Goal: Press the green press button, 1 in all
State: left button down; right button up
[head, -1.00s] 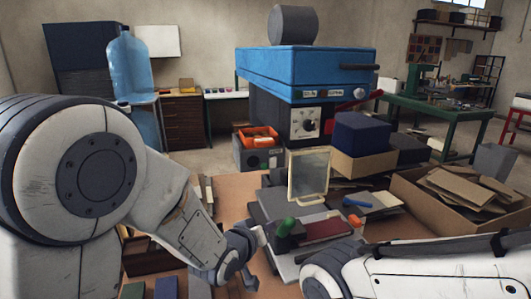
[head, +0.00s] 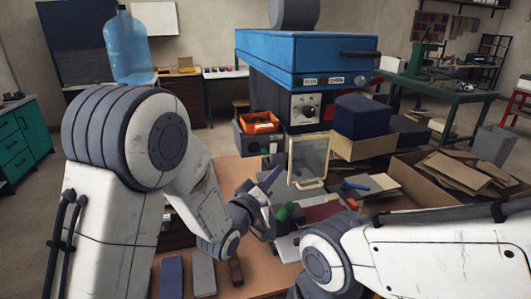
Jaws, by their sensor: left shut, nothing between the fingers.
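A green button-like cap (head: 286,211) stands up at the left end of a low grey device with a dark red panel (head: 322,212), on the cluttered table. My left gripper (head: 268,218) is just left of the green cap, its jaws shut and empty. Its fingertips are small and partly mixed with the dark parts behind, so I cannot tell whether they touch the cap. My right arm crosses the lower right and hides the near part of the table. My right gripper does not show.
A framed panel (head: 307,184) stands behind the cap. A blue press machine (head: 305,60) is further back. An orange bin (head: 259,122), a dark blue box (head: 361,117) and a carton of boards (head: 412,187) crowd the back and right. Several small blocks (head: 203,274) lie at the front.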

pick_arm(q)
jog(key=p, duration=0.1)
send_near(270, 150)
jog(key=w+d, duration=0.3)
jog(key=d, duration=0.1)
jog(key=shift+w+a, duration=0.25)
jog(key=shift+w, duration=0.25)
dwell(1.4)
jog(key=shift+w+a, duration=0.15)
jog(key=shift+w, duration=0.25)
jog(key=shift+w+a+r, duration=0.1)
jog(key=shift+w+a, duration=0.05)
jog(key=shift+w, duration=0.35)
dwell(0.7)
jog(key=shift+b, duration=0.3)
jog(key=shift+s+d, duration=0.3)
jog(key=shift+s, duration=0.65)
